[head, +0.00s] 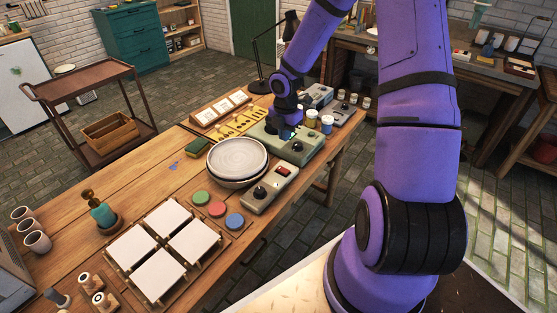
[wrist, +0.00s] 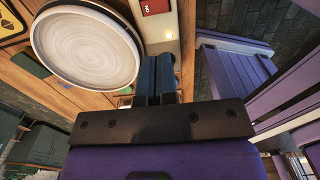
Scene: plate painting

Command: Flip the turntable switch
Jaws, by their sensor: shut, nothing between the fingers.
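In the wrist view the red switch (wrist: 155,6) sits at the top edge with small white lettering, and a small light (wrist: 168,36) glows yellow. My gripper (wrist: 156,65) is shut and empty, with its blue fingers together. It is apart from the switch, beyond the control box in the head view.
Below my arm is a grey-green box (head: 272,142) with knobs. Several paint jars (head: 326,124) stand to its right. Red, green and blue discs (head: 217,208) and white tiles (head: 160,275) lie in front. A black lamp (head: 262,60) rises at the table's back.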

